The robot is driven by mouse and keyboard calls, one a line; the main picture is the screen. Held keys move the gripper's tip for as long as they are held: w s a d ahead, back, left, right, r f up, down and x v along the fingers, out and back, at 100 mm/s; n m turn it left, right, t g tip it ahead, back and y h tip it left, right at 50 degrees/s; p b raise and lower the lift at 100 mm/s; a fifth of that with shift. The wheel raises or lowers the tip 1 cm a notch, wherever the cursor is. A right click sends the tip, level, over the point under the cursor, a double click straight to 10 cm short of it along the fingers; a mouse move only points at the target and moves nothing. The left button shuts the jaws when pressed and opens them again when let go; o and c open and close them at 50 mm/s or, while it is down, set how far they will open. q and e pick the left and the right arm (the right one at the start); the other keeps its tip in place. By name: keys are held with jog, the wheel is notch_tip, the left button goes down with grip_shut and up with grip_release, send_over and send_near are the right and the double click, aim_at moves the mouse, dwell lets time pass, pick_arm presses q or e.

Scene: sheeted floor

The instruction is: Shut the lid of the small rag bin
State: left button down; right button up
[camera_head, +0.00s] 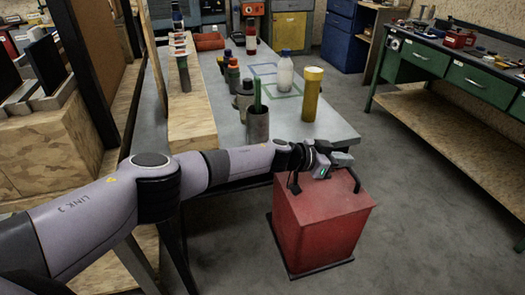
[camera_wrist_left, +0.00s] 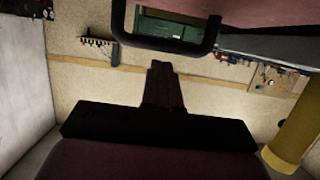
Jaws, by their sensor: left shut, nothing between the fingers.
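The red rag bin (camera_head: 318,235) stands on the floor at the near right corner of the grey table. Its red top (camera_head: 325,198) looks flat, with a dark handle at each side. My arm covers the back of the top, so I cannot tell whether the lid is fully down. My left gripper (camera_head: 340,159) is at the back edge of the top; contact is unclear. In the left wrist view its fingers (camera_wrist_left: 163,70) are together and empty, just below a black handle loop (camera_wrist_left: 165,45). My right gripper is out of view.
The grey table (camera_head: 225,120) behind the bin holds a yellow cylinder (camera_head: 312,92), a white bottle (camera_head: 285,75) and a grey cup with a green item (camera_head: 257,125). A green workbench (camera_head: 450,70) stands at the right. Floor right of the bin is clear.

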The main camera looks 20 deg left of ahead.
pick_arm(q)
jog(key=shift+w+d+f, duration=0.1)
jog(key=shift+f, duration=0.2)
jog(key=shift+f, duration=0.1)
dwell(0.3)
